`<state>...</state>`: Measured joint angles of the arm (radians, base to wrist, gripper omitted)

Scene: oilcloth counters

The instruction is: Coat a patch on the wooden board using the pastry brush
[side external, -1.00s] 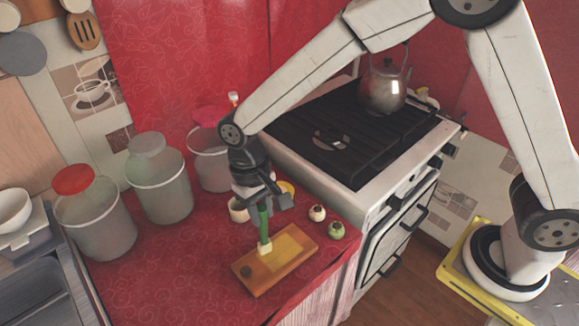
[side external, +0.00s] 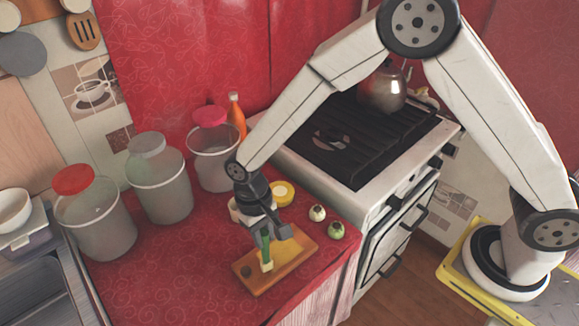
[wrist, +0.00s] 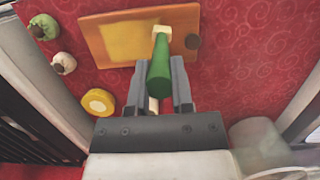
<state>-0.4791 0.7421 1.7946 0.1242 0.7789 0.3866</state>
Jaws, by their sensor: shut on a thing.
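My gripper (side external: 266,233) is shut on the pastry brush (side external: 266,252), which has a green handle and pale bristles. In the wrist view the brush (wrist: 160,68) points away between the two fingers of my gripper (wrist: 167,80). The wooden board (side external: 292,262) lies on the red counter below it. The bristles are over the board and seem to touch it, though the exact contact is hard to tell. A lighter yellowish patch (wrist: 128,42) covers part of the board beside the bristles. A dark round spot (wrist: 193,41) is near one end of the board.
Large canisters (side external: 160,180) line the back left. The stove (side external: 350,150) with a kettle (side external: 382,90) is at the right. The counter's front left is clear.

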